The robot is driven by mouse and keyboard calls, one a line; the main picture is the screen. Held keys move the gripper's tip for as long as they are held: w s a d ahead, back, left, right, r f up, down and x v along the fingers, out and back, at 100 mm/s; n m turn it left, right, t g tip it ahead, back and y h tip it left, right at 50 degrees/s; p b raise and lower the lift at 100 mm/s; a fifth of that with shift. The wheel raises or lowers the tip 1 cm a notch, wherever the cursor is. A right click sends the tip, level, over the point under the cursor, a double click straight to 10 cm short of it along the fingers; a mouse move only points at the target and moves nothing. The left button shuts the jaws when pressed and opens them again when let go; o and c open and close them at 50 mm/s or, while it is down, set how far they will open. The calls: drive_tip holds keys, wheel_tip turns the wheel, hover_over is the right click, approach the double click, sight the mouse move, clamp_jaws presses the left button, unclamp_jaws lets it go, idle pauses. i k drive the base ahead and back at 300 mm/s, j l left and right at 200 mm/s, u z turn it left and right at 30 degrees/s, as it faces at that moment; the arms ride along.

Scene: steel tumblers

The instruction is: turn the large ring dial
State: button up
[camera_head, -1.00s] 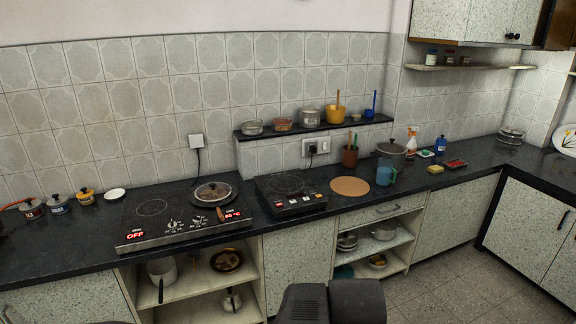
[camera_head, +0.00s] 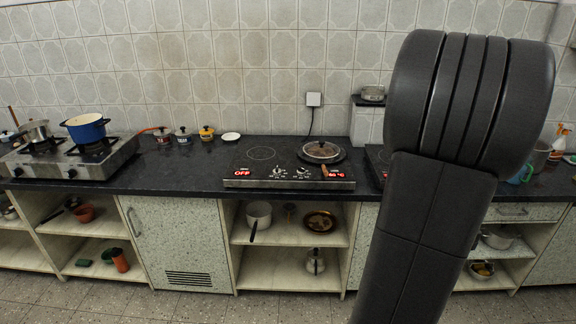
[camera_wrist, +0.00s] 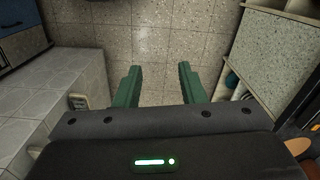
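The cooktop (camera_head: 262,182) with red displays stands on the dark counter in the head view. Its left display reads OFF. Small knobs or dials (camera_head: 279,172) sit on its front panel between the displays; they are too small to tell which is the large ring dial. My gripper is out of the head view.
My arm blocks the right of the head view, hiding much of the second cooktop (camera_head: 376,160). A gas stove (camera_head: 75,160) with a blue pot (camera_head: 86,127) stands at left. Open shelves (camera_head: 290,238) lie below the counter. Small jars (camera_head: 183,136) stand behind it.

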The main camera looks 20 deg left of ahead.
sight(301, 172)
drive_tip(key=i+j+u, duration=0.15)
drive_tip(key=u, duration=0.2)
drive_tip(key=i+u, duration=0.7)
drive_tip(key=i+l, duration=0.1)
drive_tip(key=i, duration=0.35)
drive_tip(key=i+l+u, duration=0.15)
drive_tip(key=i, duration=0.25)
